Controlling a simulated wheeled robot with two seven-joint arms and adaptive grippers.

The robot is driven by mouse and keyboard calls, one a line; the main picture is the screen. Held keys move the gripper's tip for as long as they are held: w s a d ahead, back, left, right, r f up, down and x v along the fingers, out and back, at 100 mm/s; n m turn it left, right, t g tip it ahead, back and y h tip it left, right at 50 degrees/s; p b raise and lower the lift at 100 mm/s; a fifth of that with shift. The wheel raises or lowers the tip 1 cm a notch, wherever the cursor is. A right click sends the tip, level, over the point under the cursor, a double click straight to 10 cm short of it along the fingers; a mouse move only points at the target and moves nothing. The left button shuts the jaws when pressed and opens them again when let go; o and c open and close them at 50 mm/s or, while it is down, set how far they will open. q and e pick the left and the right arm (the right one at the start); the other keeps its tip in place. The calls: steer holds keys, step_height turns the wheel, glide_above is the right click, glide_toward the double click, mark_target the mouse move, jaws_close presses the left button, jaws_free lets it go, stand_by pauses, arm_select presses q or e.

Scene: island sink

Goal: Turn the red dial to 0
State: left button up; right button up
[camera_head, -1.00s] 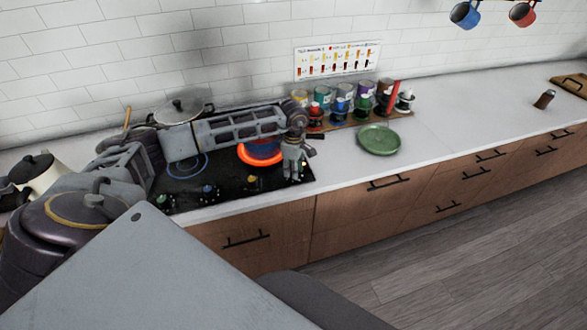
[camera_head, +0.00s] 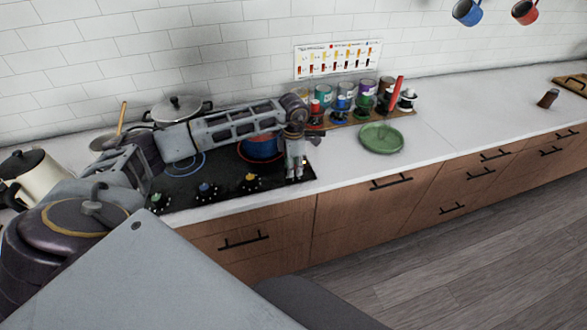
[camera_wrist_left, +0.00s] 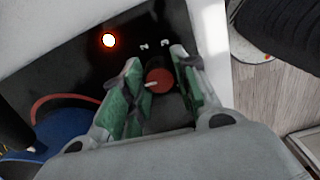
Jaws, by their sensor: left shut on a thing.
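The red dial (camera_wrist_left: 159,80) sits on the black cooktop (camera_wrist_left: 85,70) near its front right corner. In the left wrist view it lies between the two fingers of my left gripper (camera_wrist_left: 157,62), which is shut on it. A pale pointer shows on the dial's left side. In the head view my left gripper (camera_head: 295,178) points down at the cooktop's right front corner and hides the dial. A small round light glows on the cooktop. My right gripper is not in view.
A blue pot (camera_head: 262,147) stands on the burner behind my gripper. Yellow (camera_head: 250,183), blue (camera_head: 206,190) and green (camera_head: 158,201) dials line the front edge. A lidded pot (camera_head: 178,108) stands behind my arm. A green plate (camera_head: 381,138) lies right on the counter.

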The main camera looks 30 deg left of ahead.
arm_select(q)
steer(key=shift+r+n, duration=0.1)
steer(key=shift+n, duration=0.4)
steer(key=o, duration=1)
steer(key=shift+r, duration=0.1)
steer(key=shift+r, duration=5.85)
